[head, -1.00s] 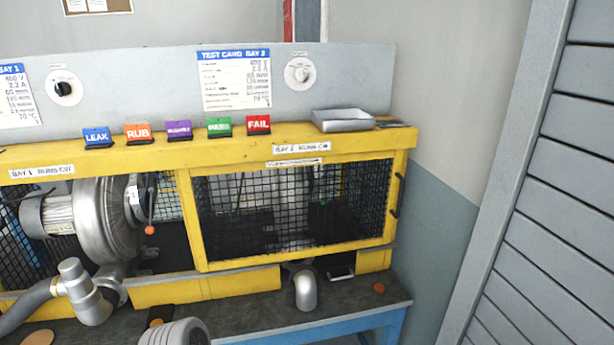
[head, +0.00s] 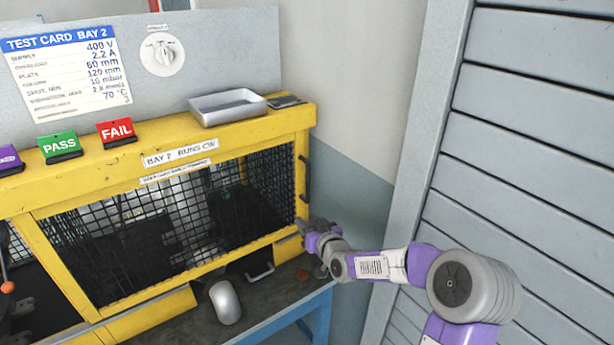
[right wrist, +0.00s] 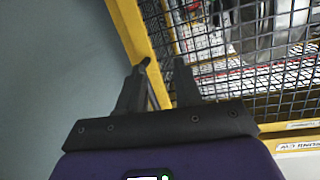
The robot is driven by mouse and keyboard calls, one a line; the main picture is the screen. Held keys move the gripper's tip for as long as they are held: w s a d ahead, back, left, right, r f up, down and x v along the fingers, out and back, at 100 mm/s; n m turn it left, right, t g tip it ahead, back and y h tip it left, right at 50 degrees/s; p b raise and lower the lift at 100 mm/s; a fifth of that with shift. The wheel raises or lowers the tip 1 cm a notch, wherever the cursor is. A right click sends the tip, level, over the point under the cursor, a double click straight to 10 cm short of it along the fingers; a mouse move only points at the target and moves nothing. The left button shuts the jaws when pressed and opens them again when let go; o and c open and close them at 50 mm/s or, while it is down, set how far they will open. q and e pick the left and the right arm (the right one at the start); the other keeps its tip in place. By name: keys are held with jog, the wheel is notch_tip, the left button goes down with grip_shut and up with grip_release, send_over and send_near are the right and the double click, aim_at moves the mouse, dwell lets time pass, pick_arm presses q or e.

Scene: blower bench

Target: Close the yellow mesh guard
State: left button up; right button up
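The yellow mesh guard (head: 165,283) of bay 2 is a yellow frame with black mesh, below the yellow top beam in the head view. I cannot tell how far it stands open. A dark handle (head: 304,178) is on its right end. My right gripper (head: 312,232) is beside the guard's lower right corner, below the handle. In the right wrist view the right gripper (right wrist: 158,75) has its two fingers apart, close to a yellow post (right wrist: 133,35) and mesh (right wrist: 215,45). Whether it touches them is unclear. My left gripper is out of view.
A metal tray (head: 228,107) sits on the beam beside the PASS (head: 60,147) and FAIL (head: 116,131) signs. A grey pipe elbow (head: 225,302) stands below the guard on the bench. A grey slatted panel (head: 540,130) rises at the right, near my right arm.

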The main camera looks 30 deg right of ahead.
jog(key=t+h, duration=0.1)
jog(key=t, duration=0.1)
send_near(309, 181)
jog(key=w, duration=0.3)
jog(key=shift+n, duration=0.4)
jog(key=w, duration=0.4)
jog(key=w+d, duration=0.1)
jog(key=w, duration=0.2)
jog(key=shift+r+p, duration=0.1)
jog(key=shift+p, duration=0.2)
jog(key=shift+w, duration=0.35)
grip_shut()
